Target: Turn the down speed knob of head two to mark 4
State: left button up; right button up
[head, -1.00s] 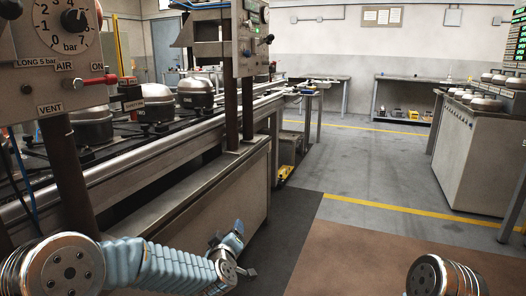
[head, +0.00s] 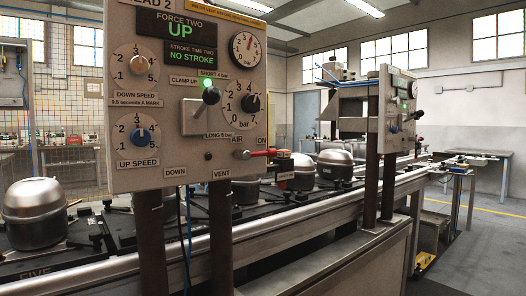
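The head two panel (head: 187,165) stands upright at the left of the head view, with the top of its title cut off. Its down speed knob (head: 138,65) is a pale round knob at the upper left, with marks 1 to 5 around it. I cannot tell for sure which mark it points at. Neither gripper is in view.
On the panel are a black lever (head: 211,96), a pressure knob (head: 250,103), a gauge (head: 246,55) and a red air valve handle (head: 268,153). Compressors (head: 38,212) sit on the line behind. A second panel (head: 393,106) stands farther right. Open floor lies at far right.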

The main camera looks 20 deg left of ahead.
aim_at(139, 65)
jog(key=u, duration=1.25)
